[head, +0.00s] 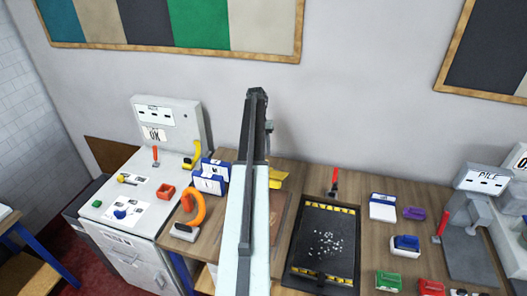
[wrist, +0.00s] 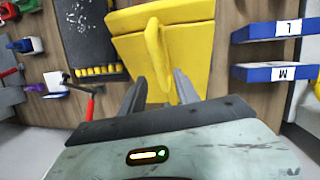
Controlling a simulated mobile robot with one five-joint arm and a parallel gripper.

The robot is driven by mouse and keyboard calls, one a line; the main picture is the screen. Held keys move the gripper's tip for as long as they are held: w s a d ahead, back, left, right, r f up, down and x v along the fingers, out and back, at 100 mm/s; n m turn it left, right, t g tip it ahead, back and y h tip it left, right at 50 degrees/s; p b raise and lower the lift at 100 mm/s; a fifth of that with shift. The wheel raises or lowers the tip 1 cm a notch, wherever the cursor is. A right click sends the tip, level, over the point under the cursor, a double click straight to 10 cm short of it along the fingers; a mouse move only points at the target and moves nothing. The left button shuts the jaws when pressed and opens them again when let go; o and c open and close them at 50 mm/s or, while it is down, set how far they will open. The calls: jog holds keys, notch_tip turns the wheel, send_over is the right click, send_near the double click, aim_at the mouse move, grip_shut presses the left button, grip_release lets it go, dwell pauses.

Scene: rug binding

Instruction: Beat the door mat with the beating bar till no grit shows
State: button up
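The door mat (head: 305,262) is a dark panel with yellow strips at both ends, lying flat on the bench right of my arm. White grit is scattered over its middle; part of the mat (wrist: 95,45) and some grit show in the wrist view. A red-handled tool or lever (head: 334,180) stands at the mat's far end, also in the wrist view (wrist: 90,108). I cannot tell which thing is the beating bar. My gripper (wrist: 160,78) is open, with the upright fin of a yellow object (wrist: 185,42) between its fingers. My arm partly hides that object in the head view (head: 279,179).
Blue-and-white labelled blocks (head: 210,178) and an orange-handled tool (head: 192,215) lie left of my arm. Right of the mat are a white-and-blue block (head: 383,207), a purple item (head: 413,213) and a grey PILE stand (head: 470,235). A white OK machine (head: 130,215) stands left.

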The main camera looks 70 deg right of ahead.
jog(key=p+v, duration=0.2)
jog(key=v, duration=0.1)
jog(key=shift+w+r, duration=0.1)
jog(key=shift+r, duration=0.25)
